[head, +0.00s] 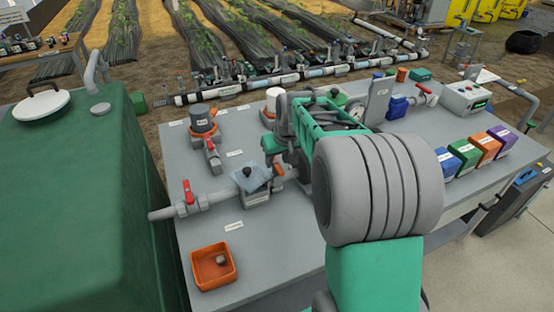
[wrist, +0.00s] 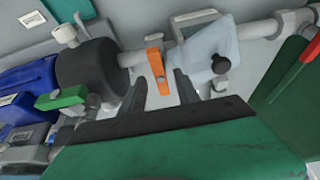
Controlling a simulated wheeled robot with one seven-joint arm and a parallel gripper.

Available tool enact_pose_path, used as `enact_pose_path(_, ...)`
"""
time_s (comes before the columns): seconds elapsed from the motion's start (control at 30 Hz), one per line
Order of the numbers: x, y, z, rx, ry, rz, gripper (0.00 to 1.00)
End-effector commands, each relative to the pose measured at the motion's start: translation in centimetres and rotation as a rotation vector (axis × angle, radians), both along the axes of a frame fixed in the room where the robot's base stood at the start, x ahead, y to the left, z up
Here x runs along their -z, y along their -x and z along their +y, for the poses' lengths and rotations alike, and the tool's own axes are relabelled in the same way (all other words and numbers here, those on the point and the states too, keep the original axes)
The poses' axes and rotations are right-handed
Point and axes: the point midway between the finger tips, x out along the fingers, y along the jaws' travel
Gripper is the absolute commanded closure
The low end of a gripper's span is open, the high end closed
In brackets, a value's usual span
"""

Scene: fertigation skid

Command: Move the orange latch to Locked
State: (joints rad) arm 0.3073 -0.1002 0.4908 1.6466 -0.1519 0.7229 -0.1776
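The orange latch (wrist: 158,70) is a short flat lever on a grey pipe fitting in the wrist view. In the head view a small orange part (head: 279,172), seemingly the same latch, shows beside my arm. My gripper (wrist: 157,84) is open, with one dark finger on each side of the latch's lower end. Gaps show between the fingers and the latch, and I cannot see contact. A Locked marking is not readable in either view. My arm hides most of the gripper in the head view.
A clear cover with a black knob (wrist: 220,64) sits close right of the fingers. A green handle (wrist: 62,98) and dark round housing (wrist: 90,66) are on the left. An orange tray (head: 213,267) and red valve handle (head: 188,191) stand on the grey bench (head: 290,250).

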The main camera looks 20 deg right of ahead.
Motion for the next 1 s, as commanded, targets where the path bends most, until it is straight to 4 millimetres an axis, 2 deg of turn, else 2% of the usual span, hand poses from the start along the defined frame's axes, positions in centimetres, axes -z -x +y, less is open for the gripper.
enact_pose_path(0.1, 0.89, -0.38, 0.01, 0.0, 0.0, 0.0, 0.62)
enact_pose_path(0.33, 1.02, -0.44, 0.0, 0.0, 0.001, -0.001, 0.62)
enact_pose_path(0.8, 0.99, -0.42, 0.01, 0.0, 0.001, -0.001, 0.99)
enact_pose_path(1.0, 0.99, -0.42, 0.0, 0.0, 0.001, -0.001, 1.0)
